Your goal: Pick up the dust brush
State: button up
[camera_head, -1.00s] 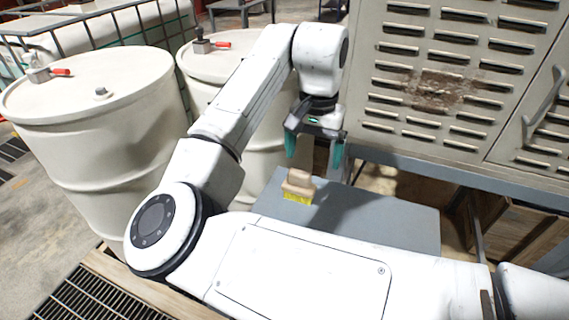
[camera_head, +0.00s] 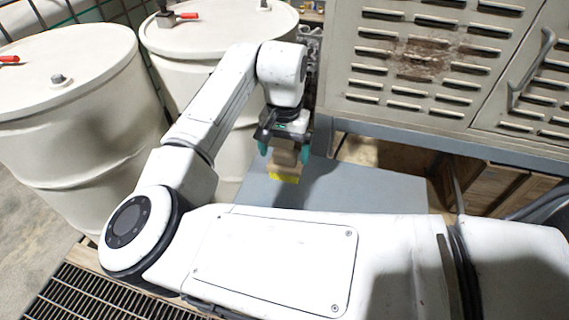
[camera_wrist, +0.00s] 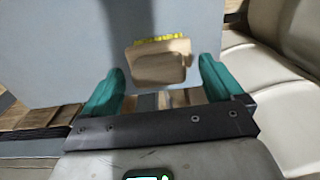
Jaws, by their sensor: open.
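The dust brush (camera_head: 285,158) has a tan wooden handle and yellow bristles, and it stands on the grey surface (camera_head: 345,192) in the head view. It also shows in the wrist view (camera_wrist: 160,64), with its wooden top toward the camera and the bristles at the far side. My gripper (camera_head: 285,153) is directly over the brush with its teal fingers open. In the wrist view the gripper (camera_wrist: 160,80) has one finger on each side of the brush, with visible gaps between. Whether the fingers are level with the handle I cannot tell.
Cream drums (camera_head: 75,110) stand at the left, one close to my arm. A louvred metal cabinet (camera_head: 430,70) stands behind and right of the grey surface. Wooden boxes (camera_head: 500,190) sit under the cabinet. The right part of the grey surface is clear.

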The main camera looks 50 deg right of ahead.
jog(key=shift+f, duration=0.9)
jog(key=c, duration=1.1)
jog(key=shift+r, duration=0.15)
